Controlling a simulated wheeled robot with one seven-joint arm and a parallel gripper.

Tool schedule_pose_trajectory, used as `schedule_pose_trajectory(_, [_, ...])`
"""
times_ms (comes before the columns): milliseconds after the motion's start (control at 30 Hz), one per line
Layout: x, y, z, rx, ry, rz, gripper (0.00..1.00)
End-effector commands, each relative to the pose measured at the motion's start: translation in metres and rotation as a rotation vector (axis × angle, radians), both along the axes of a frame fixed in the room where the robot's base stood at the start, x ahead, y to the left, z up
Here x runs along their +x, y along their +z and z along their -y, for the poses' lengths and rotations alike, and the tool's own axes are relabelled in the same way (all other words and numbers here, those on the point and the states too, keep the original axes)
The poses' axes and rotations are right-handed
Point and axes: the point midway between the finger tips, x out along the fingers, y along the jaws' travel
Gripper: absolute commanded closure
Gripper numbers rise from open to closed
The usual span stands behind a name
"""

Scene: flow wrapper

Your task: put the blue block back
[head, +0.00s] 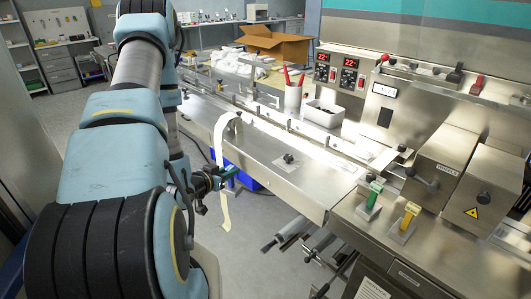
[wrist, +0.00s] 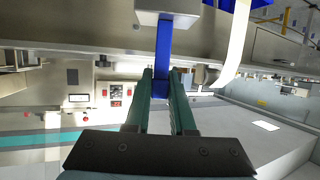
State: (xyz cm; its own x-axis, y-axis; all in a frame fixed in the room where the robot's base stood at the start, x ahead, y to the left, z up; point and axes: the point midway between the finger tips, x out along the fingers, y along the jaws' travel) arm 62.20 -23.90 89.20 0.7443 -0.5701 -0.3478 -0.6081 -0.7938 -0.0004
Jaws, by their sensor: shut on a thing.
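The blue block (wrist: 164,45) is a slim blue post with a pale block-like base (wrist: 168,12) at one end. My gripper (wrist: 161,76) is shut on the post, with its green fingers on either side of it. In the head view, my gripper (head: 228,173) is low at the left of the steel machine, out over the floor, in front of its near edge. The blue block is small there and hard to tell from a blue thing behind it. A green block (head: 374,190) and a yellow block (head: 411,210) stand on metal bases on the machine's front right deck.
A pale film strip (head: 221,140) hangs over the machine edge close to my gripper. A small knob (head: 288,157) sits on the steel deck (head: 275,178). A white cup with red pens (head: 293,97) and a white bin (head: 323,115) stand farther back.

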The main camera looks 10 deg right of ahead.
Motion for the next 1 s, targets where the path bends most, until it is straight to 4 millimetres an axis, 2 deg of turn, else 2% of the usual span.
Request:
schedule_pose_trajectory(33, [0.001, -0.012, -0.015, -0.003, 0.091, -0.006, 1.00])
schedule_pose_trajectory(200, [0.011, -0.034, -0.054, -0.002, 0.326, 0.001, 1.00])
schedule_pose_trajectory(533, [0.023, -0.066, -0.109, -0.003, 0.651, 0.005, 1.00])
schedule_pose_trajectory(800, [0.014, -0.081, -0.107, 0.002, 0.650, 0.006, 1.00])
schedule_pose_trajectory(1000, [0.011, -0.084, -0.108, 0.003, 0.648, 0.008, 1.00])
